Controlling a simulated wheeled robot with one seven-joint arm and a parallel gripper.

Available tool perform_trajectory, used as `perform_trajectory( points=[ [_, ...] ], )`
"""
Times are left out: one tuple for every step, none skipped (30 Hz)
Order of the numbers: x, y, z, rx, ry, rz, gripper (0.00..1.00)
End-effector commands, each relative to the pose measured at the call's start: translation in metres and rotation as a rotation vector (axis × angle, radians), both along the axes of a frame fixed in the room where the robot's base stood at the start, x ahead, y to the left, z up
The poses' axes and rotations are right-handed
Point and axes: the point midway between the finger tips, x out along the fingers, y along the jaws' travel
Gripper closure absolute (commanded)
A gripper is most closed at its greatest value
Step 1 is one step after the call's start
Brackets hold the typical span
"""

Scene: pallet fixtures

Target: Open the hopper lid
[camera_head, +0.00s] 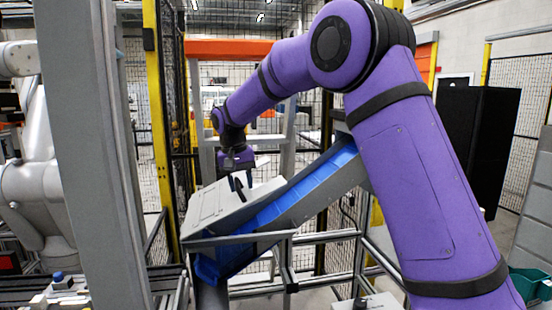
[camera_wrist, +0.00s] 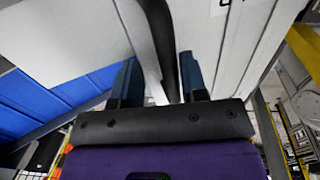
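The hopper lid (camera_head: 213,204) is a light grey sloping panel on top of the hopper, left of centre in the head view. It lies down on the hopper and looks closed. Its black bar handle (camera_head: 240,190) stands out from the panel near its right part. My gripper (camera_head: 240,182) is at the handle, pointing down. In the wrist view my gripper (camera_wrist: 160,80) has its two dark blue fingers apart, with the black handle (camera_wrist: 162,35) running between them. A gap shows beside the handle, so I see no firm grip. The lid also fills the upper part of this view (camera_wrist: 205,35).
A blue chute (camera_head: 300,190) with grey sides slopes from the hopper up to the right. A grey metal frame (camera_head: 240,240) surrounds the hopper. A grey post (camera_head: 90,150) stands at the left, with a white robot arm (camera_head: 40,170) behind it. Mesh fencing lies behind.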

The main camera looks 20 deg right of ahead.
Motion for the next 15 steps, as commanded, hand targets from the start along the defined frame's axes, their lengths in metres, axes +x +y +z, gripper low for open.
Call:
perform_trajectory(
  points=[
    [-0.001, -0.007, -0.007, 0.036, -0.004, -0.004, 0.60],
    [-0.002, -0.009, -0.011, 0.057, -0.008, -0.003, 0.60],
    [-0.002, -0.012, -0.016, 0.085, -0.013, -0.004, 0.60],
    [-0.003, -0.014, -0.019, 0.107, -0.018, -0.005, 0.60],
    [-0.003, -0.016, -0.023, 0.126, -0.021, -0.004, 0.60],
    [-0.004, -0.018, -0.029, 0.154, -0.025, -0.004, 0.60],
    [-0.004, -0.021, -0.032, 0.175, -0.030, -0.005, 0.60],
    [-0.004, -0.022, -0.036, 0.194, -0.034, -0.004, 0.60],
    [-0.005, -0.025, -0.041, 0.221, -0.039, -0.005, 0.60],
    [-0.005, -0.026, -0.045, 0.241, -0.043, -0.004, 0.60],
    [-0.005, -0.027, -0.049, 0.260, -0.046, -0.005, 0.60],
    [-0.005, -0.029, -0.054, 0.285, -0.051, -0.005, 0.60],
    [-0.006, -0.030, -0.057, 0.305, -0.055, -0.005, 0.60],
    [-0.006, -0.032, -0.061, 0.324, -0.058, -0.005, 0.60],
    [-0.005, -0.031, -0.058, 0.336, -0.065, -0.002, 0.60]
  ],
)
